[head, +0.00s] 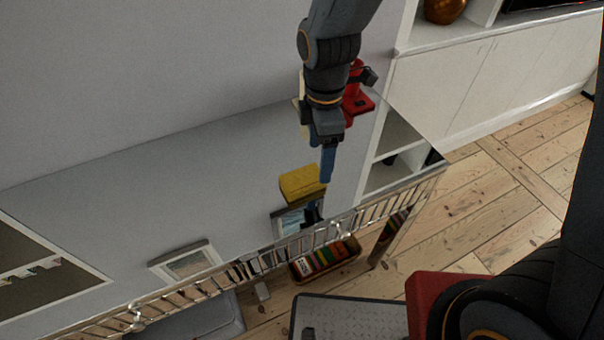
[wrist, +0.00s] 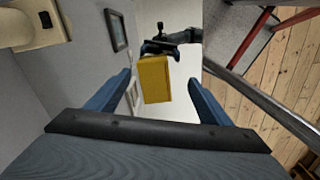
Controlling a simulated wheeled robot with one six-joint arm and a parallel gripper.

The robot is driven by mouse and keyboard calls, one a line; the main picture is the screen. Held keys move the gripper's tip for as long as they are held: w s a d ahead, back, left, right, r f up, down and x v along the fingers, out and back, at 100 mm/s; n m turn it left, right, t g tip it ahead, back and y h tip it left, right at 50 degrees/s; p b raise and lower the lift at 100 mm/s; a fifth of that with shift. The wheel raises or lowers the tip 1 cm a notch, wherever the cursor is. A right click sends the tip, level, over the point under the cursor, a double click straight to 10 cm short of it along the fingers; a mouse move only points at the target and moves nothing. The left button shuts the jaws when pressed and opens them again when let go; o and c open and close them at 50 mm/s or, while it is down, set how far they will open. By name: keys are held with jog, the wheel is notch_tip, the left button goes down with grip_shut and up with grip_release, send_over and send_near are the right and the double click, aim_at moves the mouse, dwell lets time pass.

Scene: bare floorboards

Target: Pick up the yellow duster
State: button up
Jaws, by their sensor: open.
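The yellow duster (head: 302,182) is a yellow block-like piece on a smooth, reflective grey-white surface (head: 150,190), near its railed edge. My gripper (head: 327,179) points down just to the right of the duster in the head view, its blue fingers partly overlapping its right side. In the wrist view the duster (wrist: 155,80) lies ahead, between the two widely spread blue fingers (wrist: 160,80). The gripper is open and empty, with a gap between it and the duster. The exact height of the fingers over the surface is hard to tell.
A metal railing (head: 285,247) runs along the surface's edge. Small framed pictures (head: 188,263) show near it. A red object (head: 357,103) stands behind my gripper. A basket of colourful items (head: 325,259) shows beyond the rail. Wooden floor (head: 480,200) lies open at right.

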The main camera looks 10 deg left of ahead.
aim_at(303, 178)
jog(key=a+n, duration=0.2)
jog(key=a, duration=0.1)
jog(key=shift+s+n+p, duration=0.3)
jog(key=shift+s+n, duration=0.05)
jog(key=shift+n, duration=0.05)
jog(key=shift+a+f, duration=0.15)
jog(key=shift+f, duration=0.05)
jog(key=shift+a+f+p, duration=0.2)
jog(key=shift+f+p, duration=1)
jog(key=shift+f, duration=2.6)
jog(key=shift+c, duration=0.3)
jog(key=c, duration=1.1)
